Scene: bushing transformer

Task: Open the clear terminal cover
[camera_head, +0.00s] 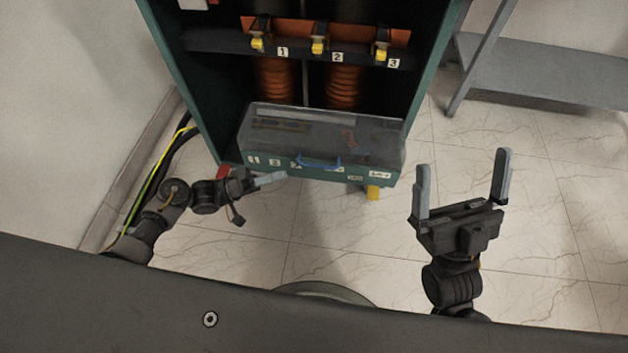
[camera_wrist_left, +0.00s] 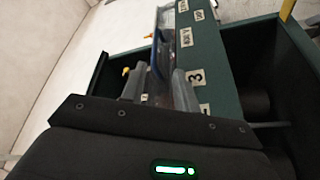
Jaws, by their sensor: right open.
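The clear terminal cover (camera_head: 345,130) lies closed over the green terminal box at the front of the cabinet. Its blue handle (camera_head: 318,163) is on the front edge, and also shows in the left wrist view (camera_wrist_left: 157,52). My left gripper (camera_head: 272,180) is just in front of the box's left part, left of the handle. In the left wrist view its fingers (camera_wrist_left: 157,80) are apart, with the cover's edge seen between or beyond them; contact cannot be told. My right gripper (camera_head: 462,165) is open and empty, right of the box.
The green cabinet (camera_head: 180,80) stands behind, with numbered bushings and yellow-tipped terminals (camera_head: 318,46). A grey shelf (camera_head: 550,72) is at the back right. Black and yellow-green cables (camera_head: 160,165) run along the left wall. The tiled floor around the right gripper is clear.

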